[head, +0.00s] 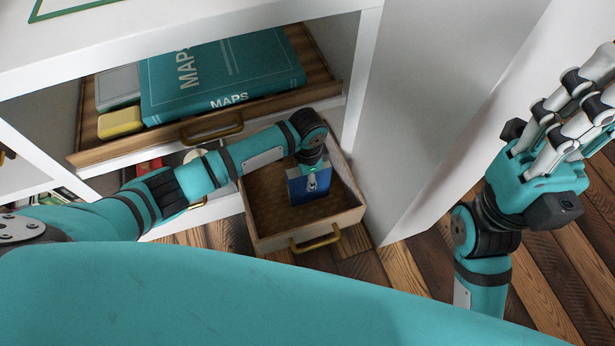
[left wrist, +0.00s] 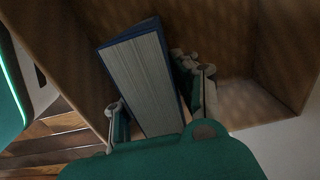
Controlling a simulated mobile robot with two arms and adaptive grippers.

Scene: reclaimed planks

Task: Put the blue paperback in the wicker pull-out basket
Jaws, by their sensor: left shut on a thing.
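The blue paperback (head: 318,184) is held upright, a little tilted, inside the pulled-out basket (head: 347,215), a brown drawer with a brass handle. My left gripper (head: 311,180) is shut on the book from above. In the left wrist view the book (left wrist: 145,80) shows its page edges between the two fingers of my left gripper (left wrist: 160,110), with the basket walls (left wrist: 285,60) around it. I cannot tell whether the book touches the basket floor. My right gripper (head: 580,105) is raised at the right edge, empty as far as it shows, its tips partly cut off.
Above the basket, a wooden pull-out shelf (head: 230,116) holds a large teal MAPS book (head: 225,75) and a yellow block (head: 120,122). My left arm passes just below its front. A white cabinet side panel (head: 415,110) stands right of the basket. Plank floor (head: 385,275) lies in front.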

